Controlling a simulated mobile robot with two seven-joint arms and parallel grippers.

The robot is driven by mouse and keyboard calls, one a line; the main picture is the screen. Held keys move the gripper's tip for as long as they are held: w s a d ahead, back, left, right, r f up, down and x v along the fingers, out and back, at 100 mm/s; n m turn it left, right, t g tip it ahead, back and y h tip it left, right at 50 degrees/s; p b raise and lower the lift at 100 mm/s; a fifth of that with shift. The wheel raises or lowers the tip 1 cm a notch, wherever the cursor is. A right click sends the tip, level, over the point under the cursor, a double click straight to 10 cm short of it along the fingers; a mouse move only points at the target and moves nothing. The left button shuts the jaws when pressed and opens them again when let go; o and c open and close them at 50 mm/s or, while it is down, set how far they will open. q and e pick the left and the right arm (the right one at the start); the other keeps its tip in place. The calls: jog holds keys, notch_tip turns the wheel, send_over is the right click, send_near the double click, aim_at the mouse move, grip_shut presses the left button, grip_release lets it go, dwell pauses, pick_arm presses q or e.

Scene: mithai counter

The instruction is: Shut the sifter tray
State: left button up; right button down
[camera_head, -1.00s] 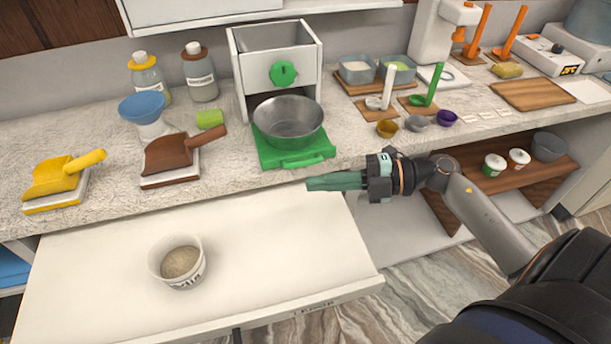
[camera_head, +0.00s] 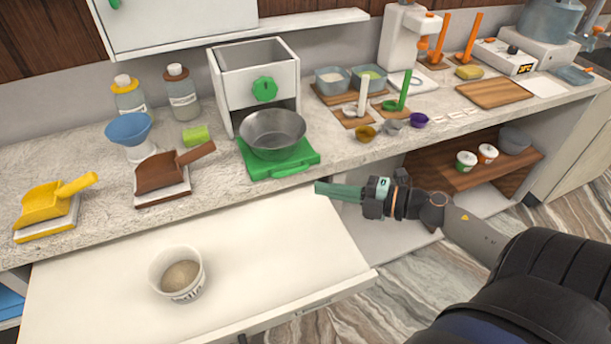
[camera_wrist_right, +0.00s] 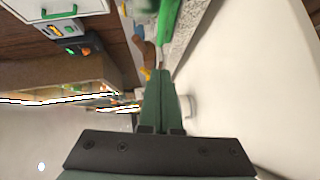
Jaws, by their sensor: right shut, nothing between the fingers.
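The sifter is a white box (camera_head: 228,88) with a green knob (camera_head: 264,89), standing on the counter. Its green tray (camera_head: 305,157) juts out at the front, with a handle at its near edge. A metal bowl (camera_head: 272,128) sits on the tray and hides much of it. My right gripper (camera_head: 320,189) is shut and empty, to the right of and nearer than the tray, by the counter's front edge, and apart from the tray. Its closed green fingers also show in the right wrist view (camera_wrist_right: 161,78). My left gripper is not in view.
A white drawer (camera_head: 290,255) is pulled out below the counter, holding a tub (camera_head: 180,288). Brown (camera_head: 160,172) and yellow (camera_head: 42,205) scoops lie left of the sifter. Small bowls, such as a purple one (camera_head: 420,120), stand to its right.

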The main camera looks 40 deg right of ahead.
jog(key=w+a+f, duration=0.1)
jog(key=w, duration=0.5)
jog(key=shift+w+f, duration=0.15)
jog(key=shift+w, duration=0.15)
